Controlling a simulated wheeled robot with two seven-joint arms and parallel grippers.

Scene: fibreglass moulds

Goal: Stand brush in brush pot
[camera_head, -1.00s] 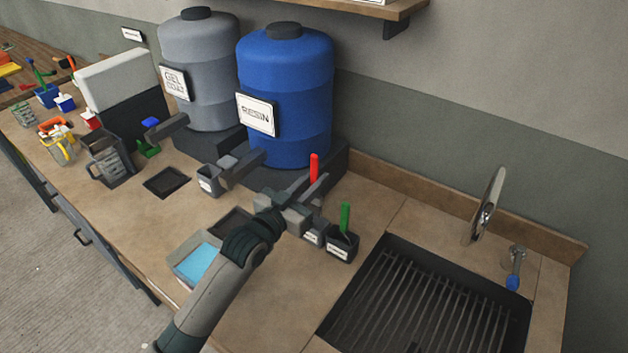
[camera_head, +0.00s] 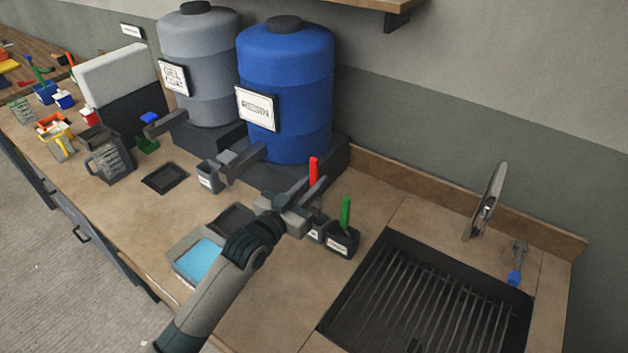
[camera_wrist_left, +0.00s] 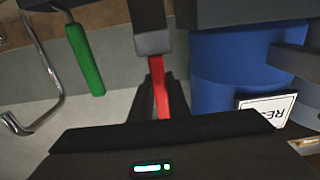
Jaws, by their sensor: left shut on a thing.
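A brush with a red handle (camera_head: 314,172) stands roughly upright between the fingers of my left gripper (camera_head: 318,190), which is shut on it. In the left wrist view the red handle (camera_wrist_left: 160,88) shows between the fingers. Below the gripper is a small dark pot with a white label (camera_head: 317,233), partly hidden by the gripper. Whether the brush's lower end is inside it cannot be told. Beside it on the right is a dark labelled pot (camera_head: 342,243) holding a green-handled tool (camera_head: 345,212), which also shows in the left wrist view (camera_wrist_left: 86,60). My right gripper is not in view.
A blue resin drum (camera_head: 288,95) and a grey gel coat drum (camera_head: 199,70) stand behind. A grated sink (camera_head: 425,300) with a tap (camera_head: 488,205) is at right. A tray with a blue pad (camera_head: 200,262) lies near my left arm.

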